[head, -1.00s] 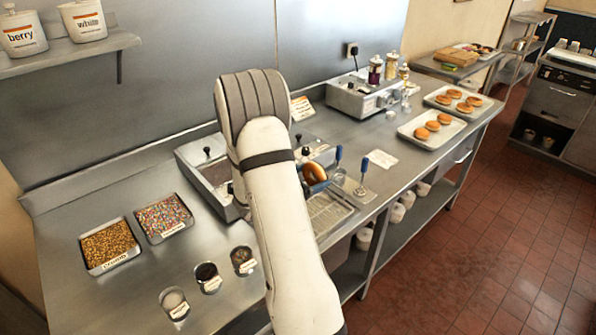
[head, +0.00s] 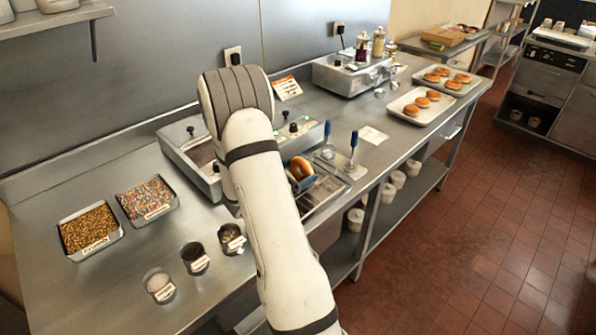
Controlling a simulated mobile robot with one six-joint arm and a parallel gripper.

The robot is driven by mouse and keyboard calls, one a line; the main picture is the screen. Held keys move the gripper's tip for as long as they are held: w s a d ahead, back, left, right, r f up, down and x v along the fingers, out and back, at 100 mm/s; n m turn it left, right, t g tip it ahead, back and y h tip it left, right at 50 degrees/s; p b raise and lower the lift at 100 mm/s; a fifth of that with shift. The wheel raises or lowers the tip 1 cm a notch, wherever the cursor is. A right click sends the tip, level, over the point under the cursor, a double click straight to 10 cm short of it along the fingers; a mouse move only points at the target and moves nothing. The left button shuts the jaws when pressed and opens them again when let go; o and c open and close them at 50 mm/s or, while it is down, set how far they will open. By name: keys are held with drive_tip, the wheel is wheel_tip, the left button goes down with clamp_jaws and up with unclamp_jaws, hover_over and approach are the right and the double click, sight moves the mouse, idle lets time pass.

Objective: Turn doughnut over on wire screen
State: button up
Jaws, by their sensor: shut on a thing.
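A golden-brown ring doughnut (head: 300,167) stands tilted on edge above the wire screen (head: 322,193), beside the glaze station. My gripper (head: 302,182), with blue showing at its fingers, is shut on the doughnut at its lower side. My own white arm hides most of the gripper and part of the screen. I cannot tell whether the doughnut touches the screen.
Two blue-handled tools (head: 351,152) stand just right of the doughnut. Topping trays (head: 90,230) and small cups (head: 195,258) are at the left. Trays of doughnuts (head: 422,106) are at the back right. The counter's front edge is close.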

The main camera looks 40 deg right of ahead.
drive_tip(key=shift+f, duration=0.1)
idle(0.6)
drive_tip(key=o, duration=0.9)
drive_tip(key=shift+s+a+b, duration=0.15)
drive_tip(key=shift+a+b, duration=0.05)
drive_tip(key=shift+a, duration=1.7)
drive_tip(key=shift+s+a+b, duration=0.15)
drive_tip(key=shift+a+b, duration=0.05)
drive_tip(key=shift+a, duration=1.65)
drive_tip(key=a+r+p, duration=0.3)
drive_tip(key=r+p, duration=0.2)
drive_tip(key=r, duration=0.3)
drive_tip(key=shift+s+r, duration=0.1)
drive_tip(key=shift+s, duration=0.05)
